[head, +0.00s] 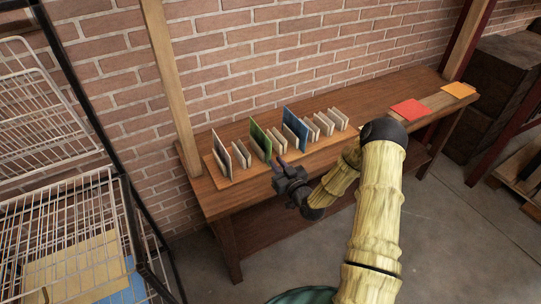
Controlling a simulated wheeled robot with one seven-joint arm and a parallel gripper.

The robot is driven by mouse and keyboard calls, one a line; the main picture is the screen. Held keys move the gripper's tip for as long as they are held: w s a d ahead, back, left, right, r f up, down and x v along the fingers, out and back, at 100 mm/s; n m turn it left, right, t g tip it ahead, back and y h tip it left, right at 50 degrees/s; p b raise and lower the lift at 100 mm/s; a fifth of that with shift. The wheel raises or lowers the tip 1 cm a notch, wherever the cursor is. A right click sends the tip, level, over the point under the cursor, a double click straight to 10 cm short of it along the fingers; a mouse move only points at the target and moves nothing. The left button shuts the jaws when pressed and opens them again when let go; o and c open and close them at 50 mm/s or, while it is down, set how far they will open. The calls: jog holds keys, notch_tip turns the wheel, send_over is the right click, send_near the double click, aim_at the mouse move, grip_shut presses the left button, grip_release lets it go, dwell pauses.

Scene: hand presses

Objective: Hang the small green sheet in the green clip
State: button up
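I cannot tell if the green one is the small green sheet. No green clip can be made out. My gripper (281,164) is in front of the board's left half, near the green sheet in the picture. Its fingers are small and dark, and I cannot tell whether they are open or hold anything.
Several pale small plates (325,122) stand between and beside the coloured sheets. A red sheet (411,109) and an orange sheet (458,89) lie flat on the bench's right end. White wire racks (50,150) stand at the left, with tan and blue sheets inside. A brick wall is behind.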

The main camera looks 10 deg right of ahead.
jog(key=shift+b+x, duration=0.5)
jog(key=shift+x, duration=1.8)
jog(key=shift+c, duration=0.3)
grip_shut()
notch_tip(320, 180, up, 7)
jog(key=p, duration=0.4)
jog(key=shift+r, duration=0.25)
jog(key=shift+s, duration=0.1)
